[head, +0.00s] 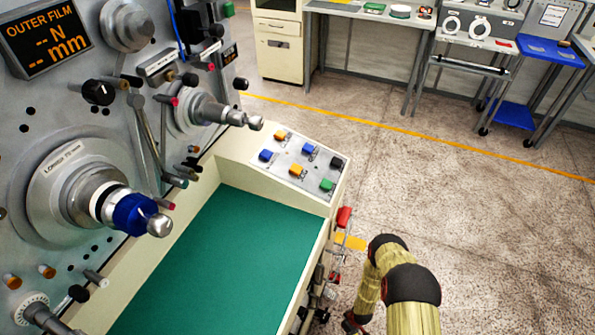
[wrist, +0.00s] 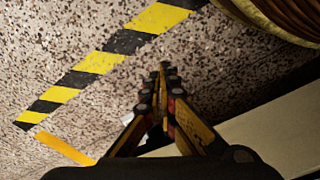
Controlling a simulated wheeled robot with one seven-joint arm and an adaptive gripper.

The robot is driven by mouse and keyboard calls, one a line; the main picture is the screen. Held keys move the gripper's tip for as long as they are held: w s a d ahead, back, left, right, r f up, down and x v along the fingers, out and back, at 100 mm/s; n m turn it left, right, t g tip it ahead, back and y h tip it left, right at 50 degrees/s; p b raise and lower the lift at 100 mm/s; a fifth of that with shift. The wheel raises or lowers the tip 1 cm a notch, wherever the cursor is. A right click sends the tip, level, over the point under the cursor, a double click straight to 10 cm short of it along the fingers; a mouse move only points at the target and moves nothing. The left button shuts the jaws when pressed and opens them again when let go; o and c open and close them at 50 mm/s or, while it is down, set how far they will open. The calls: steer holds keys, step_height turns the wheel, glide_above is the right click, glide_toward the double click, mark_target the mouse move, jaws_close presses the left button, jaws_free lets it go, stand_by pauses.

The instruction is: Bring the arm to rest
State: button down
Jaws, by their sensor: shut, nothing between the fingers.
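My arm, yellow with black joints, shows at the bottom right of the head view, beside the front edge of the machine and over the floor. In the wrist view my gripper (wrist: 164,75) is shut and empty, its fingertips together, with speckled floor behind it. In the head view a small dark part shows at the low end of the arm; I cannot make out the fingers there.
The winding machine with its green bench top (head: 215,265) and button panel (head: 305,163) fills the left. A red-handled part (head: 344,217) sticks out at its front edge. Open floor (head: 480,215) lies to the right. A blue cart (head: 548,52) and tables stand behind.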

steer(key=w+d+r+m+g, duration=0.1)
steer(key=w+r+m, duration=0.1)
steer(key=r, duration=1.3)
steer(key=w+d+r+m+g+h, duration=0.1)
steer(key=w+r+m+g, duration=0.1)
steer(key=r, duration=1.4)
steer(key=w+d+r+m+g, duration=0.1)
steer(key=w+r+m, duration=0.1)
steer(key=r, duration=1.3)
steer(key=s+a+r+t, duration=0.2)
steer(key=s+r, duration=0.3)
steer(key=r, duration=1)
steer(key=s+a+r+m+t+p, duration=0.1)
steer(key=s+r+t, duration=0.3)
steer(key=r, duration=1.2)
steer(key=s+a+r+t, duration=0.2)
steer(key=s+r, duration=0.5)
steer(key=r, duration=0.9)
steer(key=shift+a+r+t+p, duration=0.2)
steer(key=shift+a+t+p, duration=0.2)
steer(key=shift+a, duration=0.25)
steer(key=shift+s+a, duration=0.1)
